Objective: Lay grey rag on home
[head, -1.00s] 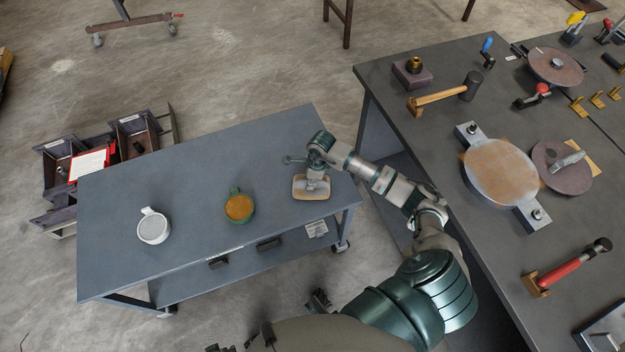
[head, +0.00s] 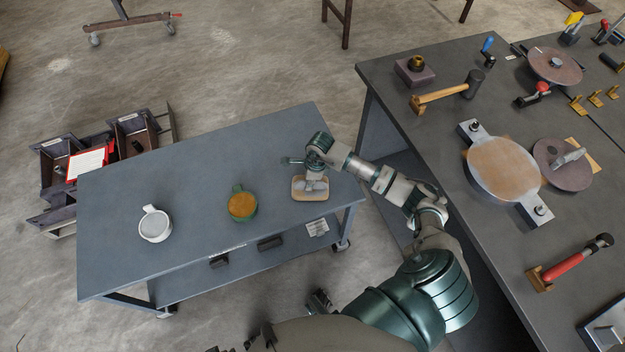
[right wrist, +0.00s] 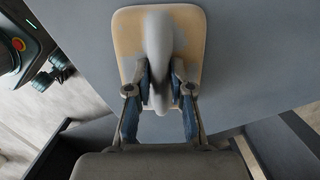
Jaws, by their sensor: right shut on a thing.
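The grey rag (right wrist: 160,45) is a bunched, ridge-like piece pinched between the fingers of my right gripper (right wrist: 161,84). In the head view my right gripper (head: 315,174) is over the right end of the blue-grey bench, with the rag (head: 315,186) under it. Below the rag is a tan rounded pad (right wrist: 127,40), perhaps the home; it also shows in the head view (head: 299,196). The rag is over the pad's middle, but I cannot tell how much of it touches. My left gripper is not in view.
On the bench (head: 195,185) stand a green mug (head: 250,208) with orange contents and a white mug (head: 155,228), both left of the pad. A dark workbench (head: 430,130) with a mallet (head: 446,96) and reel discs stands to the right. Bins (head: 135,135) are beyond the bench's left end.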

